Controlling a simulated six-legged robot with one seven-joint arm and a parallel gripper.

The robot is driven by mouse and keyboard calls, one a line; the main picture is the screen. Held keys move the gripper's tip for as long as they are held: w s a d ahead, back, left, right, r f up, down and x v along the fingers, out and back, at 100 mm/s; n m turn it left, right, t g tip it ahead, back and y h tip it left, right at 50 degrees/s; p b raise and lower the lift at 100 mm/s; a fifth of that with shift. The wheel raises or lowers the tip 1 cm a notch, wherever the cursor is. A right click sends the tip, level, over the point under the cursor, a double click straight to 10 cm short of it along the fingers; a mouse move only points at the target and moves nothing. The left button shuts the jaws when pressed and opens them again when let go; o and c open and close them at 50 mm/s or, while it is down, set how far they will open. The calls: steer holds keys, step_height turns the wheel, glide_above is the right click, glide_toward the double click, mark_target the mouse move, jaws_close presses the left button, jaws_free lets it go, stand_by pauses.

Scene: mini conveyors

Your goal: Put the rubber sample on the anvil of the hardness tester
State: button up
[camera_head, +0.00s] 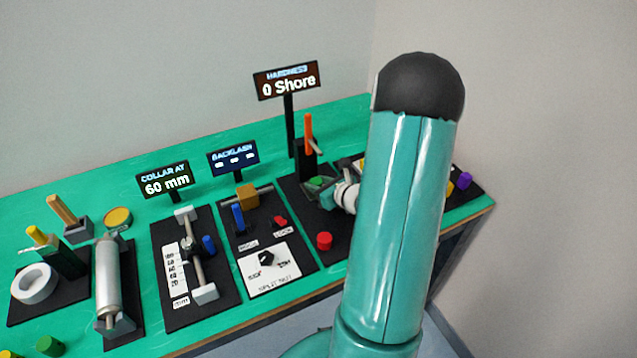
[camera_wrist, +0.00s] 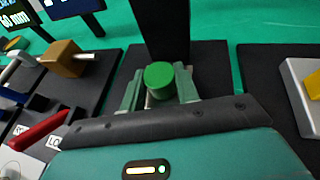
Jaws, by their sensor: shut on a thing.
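My gripper (camera_wrist: 160,88) is shut on a green cylinder, the rubber sample (camera_wrist: 168,78), which sits upright between the two fingers in the wrist view. The hardness tester has a black column (camera_wrist: 160,28) just beyond the sample. In the head view the tester's column (camera_head: 305,165) carries an orange lever (camera_head: 309,130), and its display (camera_head: 287,83) reads 0 Shore. My gripper (camera_head: 325,190) is at the foot of the column there, partly hidden by my arm. The anvil is hidden under the sample and fingers; I cannot tell whether the sample touches it.
Left of the tester stands a backlash rig with an orange-brown block (camera_head: 246,197) and a red lever (camera_wrist: 40,131). A light block with a yellow part (camera_wrist: 312,88) is close on the right. Green table shows behind.

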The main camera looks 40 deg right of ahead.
steer(key=shift+f, duration=0.15)
steer(key=o, duration=1)
steer(key=shift+c, duration=0.2)
